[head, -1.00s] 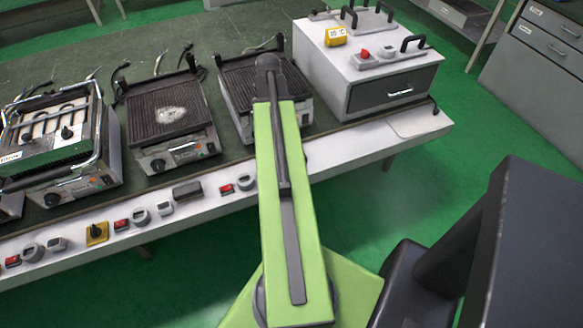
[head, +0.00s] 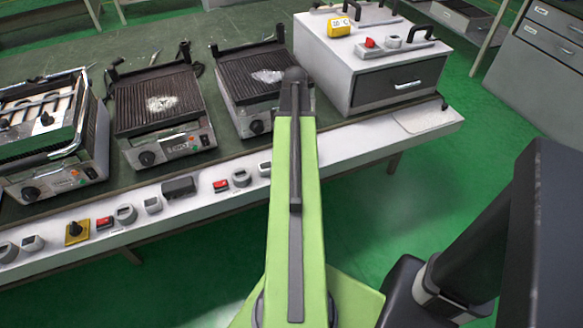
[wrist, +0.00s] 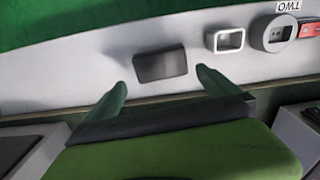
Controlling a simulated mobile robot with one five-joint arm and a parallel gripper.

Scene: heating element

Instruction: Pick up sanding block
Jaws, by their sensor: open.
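A dark oblong block (head: 179,187), the likely sanding block, is at the pale front strip of the workbench, between a white socket and a red switch. In the wrist view the dark block (wrist: 160,65) shows beyond and between my fingertips, with clear space on both sides. My gripper (wrist: 160,82) is open and empty, its two green fingers apart and pointing toward the strip. The fingers do not appear to touch the block. In the head view my green arm hides the gripper.
Several switches and dials line the front strip, including a yellow-plated knob (head: 75,231) and a white socket (wrist: 228,38) beside the block. Grills (head: 160,110) stand behind on the bench. A white drawer box (head: 370,65) stands at the right. The green floor in front is open.

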